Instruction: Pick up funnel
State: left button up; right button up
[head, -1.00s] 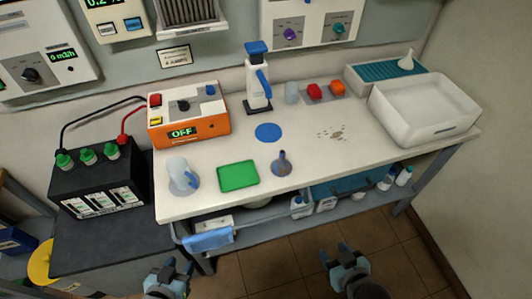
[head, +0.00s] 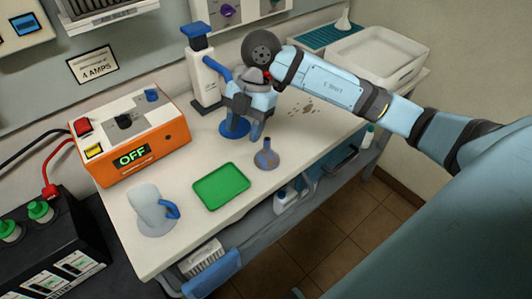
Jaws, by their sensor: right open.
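A small grey-purple funnel-shaped thing (head: 267,158) stands on the white bench near its front edge, wide part down, narrow neck up. A white cone with a thin spout (head: 343,23), also funnel-like, stands at the back right on a teal rack. My right gripper (head: 244,128) is open and points down over the blue disc on the bench, behind and left of the grey-purple thing. It appears empty and apart from that thing. My left gripper is out of view.
A green tray (head: 221,187) and a white jug (head: 148,205) stand left along the front. A white basin (head: 375,55) is at the right. The blue disc (head: 235,128) lies under my gripper.

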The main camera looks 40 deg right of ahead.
aim_at(267, 139)
jog(key=w+d+r+m+t+h, duration=0.1)
jog(key=w+d+r+m+h, duration=0.2)
jog(key=d, duration=0.4)
jog(key=shift+h, duration=0.6)
jog(key=f, duration=0.6)
jog(key=s+f+b, duration=0.1)
jog(key=f, duration=0.2)
jog(key=shift+d, duration=0.15)
jog(key=shift+d+f, duration=0.1)
jog(key=shift+f, duration=2.65)
grip_shut()
